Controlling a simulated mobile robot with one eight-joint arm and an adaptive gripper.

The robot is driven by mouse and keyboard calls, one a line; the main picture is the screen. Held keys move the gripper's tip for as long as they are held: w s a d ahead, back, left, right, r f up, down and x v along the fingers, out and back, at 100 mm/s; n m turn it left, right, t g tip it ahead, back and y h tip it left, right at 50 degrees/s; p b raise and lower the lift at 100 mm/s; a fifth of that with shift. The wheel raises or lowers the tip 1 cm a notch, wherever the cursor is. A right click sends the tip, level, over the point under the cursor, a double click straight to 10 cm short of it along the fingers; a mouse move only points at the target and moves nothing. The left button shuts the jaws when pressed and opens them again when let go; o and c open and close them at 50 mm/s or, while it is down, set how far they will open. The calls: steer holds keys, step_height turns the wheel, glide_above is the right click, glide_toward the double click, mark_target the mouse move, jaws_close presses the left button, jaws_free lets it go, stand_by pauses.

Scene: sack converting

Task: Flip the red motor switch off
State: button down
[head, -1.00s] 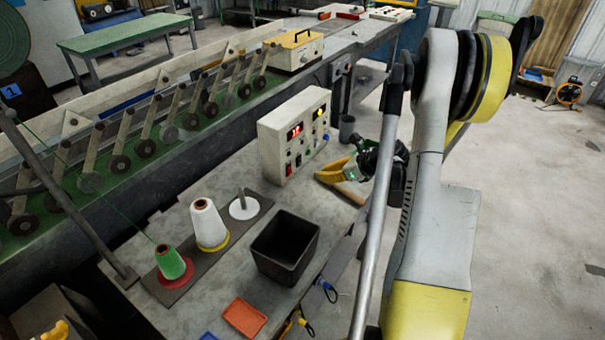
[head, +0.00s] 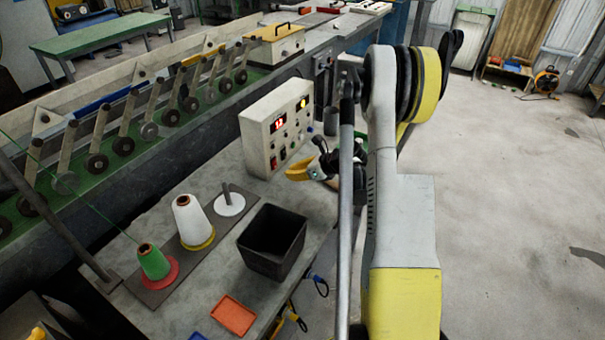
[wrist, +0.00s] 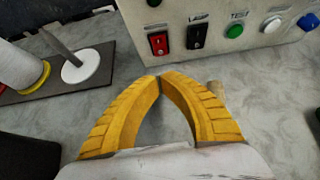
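The red motor switch (wrist: 158,43) is a rocker in a dark frame low on the front of a pale control box (head: 258,135). The label above it is too blurred to read, and I cannot tell which way the rocker is set. In the head view the switch (head: 273,163) is small, at the lower left of the panel. My gripper (wrist: 160,77) has yellow ribbed fingers that meet at the tips, with nothing between them. The tips appear just below the red switch in the wrist view, apart from the panel. In the head view my gripper (head: 290,173) is in front of the box.
A red display (head: 279,124) is lit. Thread cones (head: 192,218) and a black bin (head: 272,241) stand on the bench nearby.

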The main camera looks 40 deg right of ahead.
mark_target(274, 166)
steer(key=shift+w+a+f+b, duration=0.15)
steer(key=shift+w+a+b, duration=0.1)
steer(key=shift+w, duration=0.45)
steer(key=shift+w+a+f+b, duration=0.15)
steer(key=shift+w+a, duration=0.15)
steer(key=shift+w, duration=0.45)
steer(key=shift+w+a+f+b, duration=0.15)
steer(key=shift+w+a, duration=0.1)
steer(key=shift+w, duration=0.45)
steer(key=shift+w+a+f+b, duration=0.2)
steer(key=shift+w+f+b, duration=0.25)
steer(key=shift+b, duration=0.3)
steer(key=shift+r+p, duration=0.3)
steer(key=shift+r, duration=0.1)
steer(key=shift+r+p, duration=0.35)
steer(key=shift+r, duration=0.35)
